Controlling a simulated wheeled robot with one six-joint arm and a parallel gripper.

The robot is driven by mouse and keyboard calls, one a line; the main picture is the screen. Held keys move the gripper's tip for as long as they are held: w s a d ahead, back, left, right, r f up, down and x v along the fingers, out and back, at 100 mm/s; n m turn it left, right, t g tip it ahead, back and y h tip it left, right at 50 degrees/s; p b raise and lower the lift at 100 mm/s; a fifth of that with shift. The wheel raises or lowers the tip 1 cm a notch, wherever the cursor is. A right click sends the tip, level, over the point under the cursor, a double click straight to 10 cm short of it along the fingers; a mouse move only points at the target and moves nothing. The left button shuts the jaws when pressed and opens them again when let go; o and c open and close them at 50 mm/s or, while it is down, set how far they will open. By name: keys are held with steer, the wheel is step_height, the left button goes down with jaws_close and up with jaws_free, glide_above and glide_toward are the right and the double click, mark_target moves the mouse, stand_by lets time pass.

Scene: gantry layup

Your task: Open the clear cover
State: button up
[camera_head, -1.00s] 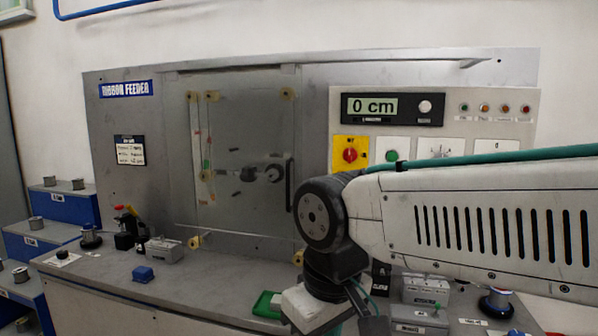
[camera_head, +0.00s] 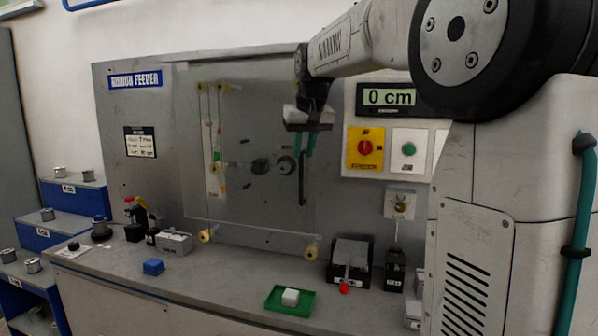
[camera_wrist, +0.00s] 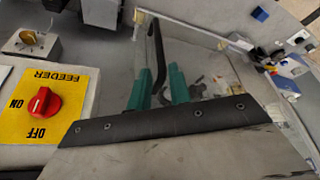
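The clear cover (camera_head: 255,110) is a see-through panel on the front of the ribbon feeder, and it looks closed. Its black vertical bar handle (camera_head: 303,180) is near its right edge. My gripper (camera_head: 306,148) is at the upper end of the handle, pointing down in the head view. In the wrist view, the two green fingers of my gripper (camera_wrist: 160,87) stand apart, with the black handle (camera_wrist: 158,55) showing between them. The fingers do not look closed on it. Whether either finger touches the handle cannot be told.
A red knob on a yellow plate (camera_head: 365,148) and a green button (camera_head: 409,149) are right of the cover. The front middle bench is mostly clear.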

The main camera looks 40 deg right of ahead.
mark_target(300, 170)
steer(key=x, duration=0.7)
steer(key=shift+a, duration=0.1)
jaws_close()
